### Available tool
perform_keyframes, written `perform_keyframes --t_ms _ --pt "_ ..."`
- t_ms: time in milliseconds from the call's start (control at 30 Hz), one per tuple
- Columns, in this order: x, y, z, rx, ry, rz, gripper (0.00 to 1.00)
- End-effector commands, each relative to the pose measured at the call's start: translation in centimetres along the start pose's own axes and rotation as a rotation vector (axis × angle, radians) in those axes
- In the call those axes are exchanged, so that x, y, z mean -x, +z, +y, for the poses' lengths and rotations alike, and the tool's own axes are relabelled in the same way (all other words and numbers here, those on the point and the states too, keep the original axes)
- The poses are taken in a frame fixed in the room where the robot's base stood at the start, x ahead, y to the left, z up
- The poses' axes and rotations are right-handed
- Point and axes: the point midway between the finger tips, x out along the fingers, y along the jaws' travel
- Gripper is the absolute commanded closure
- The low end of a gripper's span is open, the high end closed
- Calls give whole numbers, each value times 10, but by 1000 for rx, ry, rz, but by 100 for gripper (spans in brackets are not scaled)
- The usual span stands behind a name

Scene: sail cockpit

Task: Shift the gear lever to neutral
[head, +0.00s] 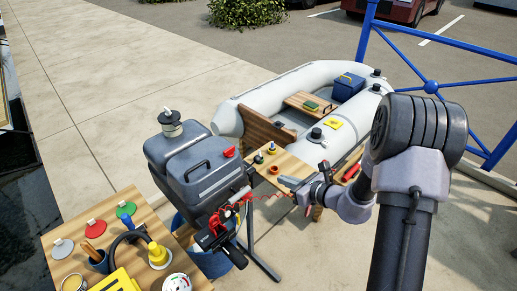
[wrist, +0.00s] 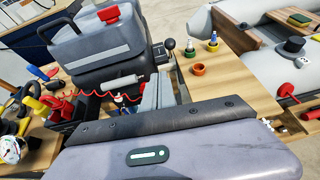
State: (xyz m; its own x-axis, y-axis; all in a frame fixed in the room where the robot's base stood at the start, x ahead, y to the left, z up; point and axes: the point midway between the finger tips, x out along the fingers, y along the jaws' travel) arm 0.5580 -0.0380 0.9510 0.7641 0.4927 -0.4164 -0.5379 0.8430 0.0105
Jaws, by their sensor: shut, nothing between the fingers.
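The grey outboard motor (head: 190,165) stands left of centre in the head view. In the wrist view its casing (wrist: 95,50) fills the upper left. A short lever with a round black knob (wrist: 170,44) stands at the casing's right side; it looks like the gear lever. I cannot make it out clearly in the head view, nor read its position. My gripper (head: 284,181) is right of the motor, above the wooden bench. Its shut, empty fingers (wrist: 158,88) point towards the lever in the wrist view, with a gap between them.
The wooden bench (head: 292,164) carries small coloured pieces and an orange cup (wrist: 198,69). A red coiled cord (wrist: 75,92) hangs at the motor's front. A tool table (head: 60,270) is at lower left. The inflatable boat (head: 240,100) lies behind. Open paving (head: 90,120) is at left.

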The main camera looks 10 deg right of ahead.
Motion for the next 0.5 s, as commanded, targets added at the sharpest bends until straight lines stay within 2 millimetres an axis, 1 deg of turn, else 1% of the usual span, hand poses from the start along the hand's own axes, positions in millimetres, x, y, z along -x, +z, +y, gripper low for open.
perform_keyframes --t_ms 33,133,433,500 --pt "-1 -11 -8 -37 -26 3 100" --pt "-3 -22 -17 -73 -57 3 100" --pt "-4 -22 -18 -77 -60 3 100" --pt "-7 -23 -18 -77 -59 3 100"
